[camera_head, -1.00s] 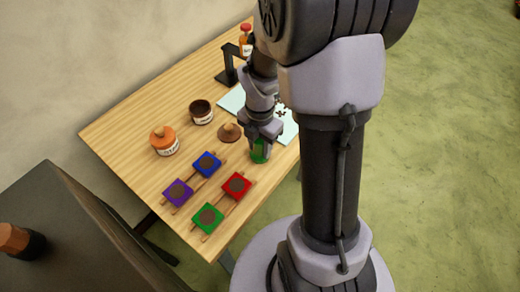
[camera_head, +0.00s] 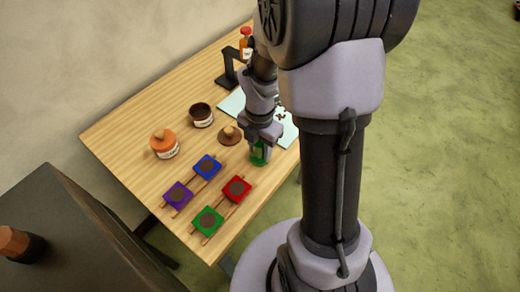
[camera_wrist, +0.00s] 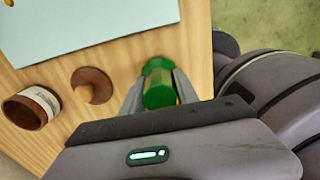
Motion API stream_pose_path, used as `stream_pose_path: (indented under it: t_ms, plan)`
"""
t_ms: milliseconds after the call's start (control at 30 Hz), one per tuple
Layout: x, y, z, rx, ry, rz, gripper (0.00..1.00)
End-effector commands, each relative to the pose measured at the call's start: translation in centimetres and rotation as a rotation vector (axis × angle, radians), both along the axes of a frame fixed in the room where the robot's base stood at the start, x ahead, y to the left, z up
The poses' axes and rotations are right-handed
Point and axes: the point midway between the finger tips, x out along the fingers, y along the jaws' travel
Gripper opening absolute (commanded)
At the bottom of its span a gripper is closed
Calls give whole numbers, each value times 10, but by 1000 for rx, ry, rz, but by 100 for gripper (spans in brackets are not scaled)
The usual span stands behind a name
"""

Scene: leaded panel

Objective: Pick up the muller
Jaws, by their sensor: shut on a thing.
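The green muller (camera_head: 259,158) is upright near the front edge of the wooden table, below my gripper (camera_head: 262,148). In the wrist view the muller (camera_wrist: 159,88) is between my two fingers (camera_wrist: 160,94), one on each side, and they are shut on it. Its wider green end shows past the fingertips. The fingers hide part of its grip. I cannot tell whether its base touches the table.
A brown knobbed lid (camera_head: 230,136) lies close by, with an open brown jar (camera_head: 201,115) behind it. An orange-lidded jar (camera_head: 164,144) stands left. Blue (camera_head: 207,165), purple, red and green blocks sit on wooden rails. A pale sheet (camera_head: 288,131) lies behind the gripper.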

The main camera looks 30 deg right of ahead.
Motion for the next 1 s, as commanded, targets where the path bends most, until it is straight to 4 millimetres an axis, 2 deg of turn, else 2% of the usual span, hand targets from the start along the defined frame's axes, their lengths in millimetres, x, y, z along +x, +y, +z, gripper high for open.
stream_pose_path:
  t_ms: [333,567,800,1000]
  plan:
    - [-1,-1,40,-1,-3,-1,0]
    - [-36,-22,41,-1,0,-5,0]
    - [-96,-55,48,0,0,-9,0]
    - [-129,-75,50,-1,-1,-3,0]
